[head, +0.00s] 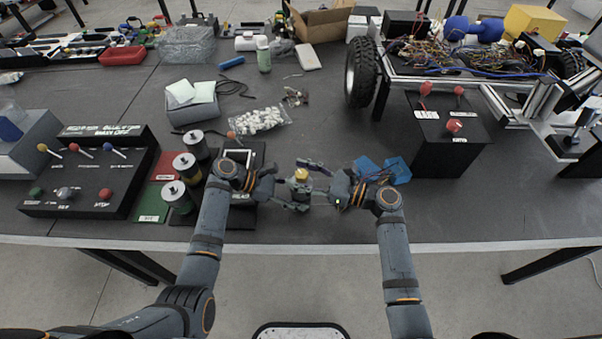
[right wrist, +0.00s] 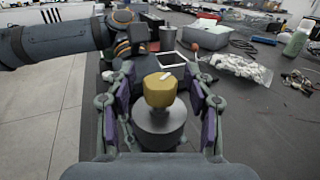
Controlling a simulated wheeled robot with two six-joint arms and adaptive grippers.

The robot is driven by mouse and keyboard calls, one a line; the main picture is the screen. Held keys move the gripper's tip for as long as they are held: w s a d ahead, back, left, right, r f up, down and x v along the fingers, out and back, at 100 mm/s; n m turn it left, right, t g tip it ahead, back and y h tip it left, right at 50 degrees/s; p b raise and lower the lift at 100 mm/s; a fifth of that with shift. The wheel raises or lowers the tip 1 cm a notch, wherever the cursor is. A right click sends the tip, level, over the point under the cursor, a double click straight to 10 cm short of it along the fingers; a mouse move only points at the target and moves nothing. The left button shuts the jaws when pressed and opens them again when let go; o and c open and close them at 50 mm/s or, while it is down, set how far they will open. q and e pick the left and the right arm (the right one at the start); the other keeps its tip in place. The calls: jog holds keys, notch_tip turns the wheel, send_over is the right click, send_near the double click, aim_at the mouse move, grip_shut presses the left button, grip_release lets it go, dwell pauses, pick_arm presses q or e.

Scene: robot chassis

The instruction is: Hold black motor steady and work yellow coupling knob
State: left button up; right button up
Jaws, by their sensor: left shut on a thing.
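The motor (head: 299,187) stands upright at the front middle of the table, partly hidden by fingers. In the right wrist view its body (right wrist: 160,130) looks like a grey cylinder. The yellow coupling knob (head: 300,174) sits on top of it, with a small white mark on the knob (right wrist: 160,90). My left gripper (head: 290,196) comes from the left and is shut on the motor body. My right gripper (head: 311,181) comes from the right. In the right wrist view its fingers (right wrist: 160,118) are open on either side of the knob, with gaps visible.
A black control box (head: 95,172) is farther left. A black box with red knobs (head: 445,137) and a wheel (head: 362,73) stand farther right.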

jog(key=v, duration=1.2)
pick_arm(q)
jog(key=o, duration=0.9)
jog(key=shift+o, duration=0.2)
jog(key=shift+o, duration=0.2)
